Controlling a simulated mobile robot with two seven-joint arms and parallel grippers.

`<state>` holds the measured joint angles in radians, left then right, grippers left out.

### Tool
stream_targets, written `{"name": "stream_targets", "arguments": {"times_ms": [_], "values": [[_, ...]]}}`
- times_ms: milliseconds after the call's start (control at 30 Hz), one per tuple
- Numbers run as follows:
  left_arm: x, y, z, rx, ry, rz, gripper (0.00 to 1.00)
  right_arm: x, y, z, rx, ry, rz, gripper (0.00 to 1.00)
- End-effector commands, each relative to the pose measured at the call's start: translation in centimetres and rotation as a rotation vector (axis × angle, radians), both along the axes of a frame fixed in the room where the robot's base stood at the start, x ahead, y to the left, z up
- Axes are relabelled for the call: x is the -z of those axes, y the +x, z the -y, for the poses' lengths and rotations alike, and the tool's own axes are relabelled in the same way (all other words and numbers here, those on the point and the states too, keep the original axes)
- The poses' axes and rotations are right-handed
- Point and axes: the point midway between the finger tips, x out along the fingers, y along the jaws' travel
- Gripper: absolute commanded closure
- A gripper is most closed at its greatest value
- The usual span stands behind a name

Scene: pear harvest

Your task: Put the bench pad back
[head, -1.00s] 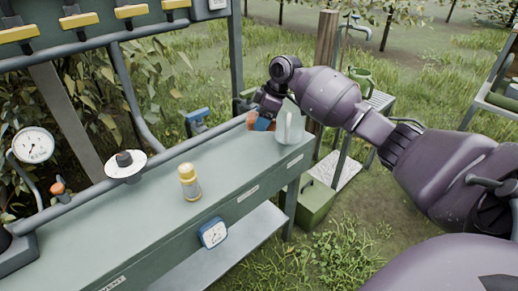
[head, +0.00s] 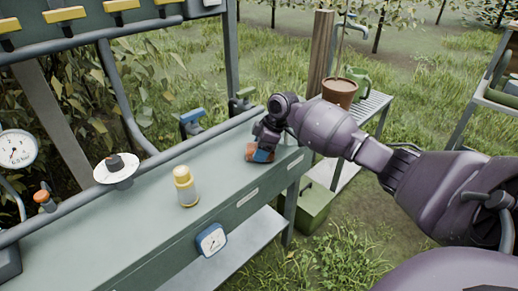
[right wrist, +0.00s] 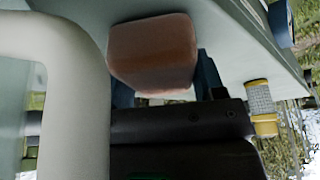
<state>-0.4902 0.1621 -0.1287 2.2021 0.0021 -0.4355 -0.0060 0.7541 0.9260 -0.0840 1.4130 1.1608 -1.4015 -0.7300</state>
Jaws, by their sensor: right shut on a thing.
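The bench pad, a reddish-brown block (head: 252,153), is at the far right end of the grey-green bench (head: 225,170). It also shows large in the right wrist view (right wrist: 152,48). My right gripper (head: 264,154), with blue fingertips, is shut on the pad. The pad is low, at or just above the bench top; I cannot tell whether it touches. The gripper partly covers it in the head view. My left gripper is not in view.
A yellow-capped bottle (head: 185,187) stands mid-bench, with a blue dial (head: 211,240) on the bench front. A pale curved handle (right wrist: 75,70) is close beside the gripper in the wrist view. A potted plant (head: 339,93) stands on the side table behind my arm.

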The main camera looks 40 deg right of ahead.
Motion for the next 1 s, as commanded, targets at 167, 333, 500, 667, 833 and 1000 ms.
{"name": "stream_targets", "arguments": {"times_ms": [167, 333, 500, 667, 833, 1000], "values": [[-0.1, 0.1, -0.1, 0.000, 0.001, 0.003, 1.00, -0.2, 0.0, 0.0, 0.000, 0.000, 0.001, 0.59], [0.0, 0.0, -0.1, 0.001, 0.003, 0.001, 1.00, 0.1, 0.0, 0.0, 0.000, 0.000, 0.001, 0.32], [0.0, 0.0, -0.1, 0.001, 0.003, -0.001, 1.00, 0.1, 0.0, 0.0, 0.000, 0.000, 0.001, 0.11], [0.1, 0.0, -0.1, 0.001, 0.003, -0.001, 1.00, 0.1, 0.0, 0.0, 0.000, 0.000, 0.001, 0.11], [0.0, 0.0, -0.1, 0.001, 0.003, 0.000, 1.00, -0.4, 0.0, 0.0, 0.001, 0.000, 0.002, 0.11], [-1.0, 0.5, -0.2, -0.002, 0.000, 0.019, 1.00, -2.9, -0.5, 0.8, 0.002, -0.001, 0.008, 0.11]]}}
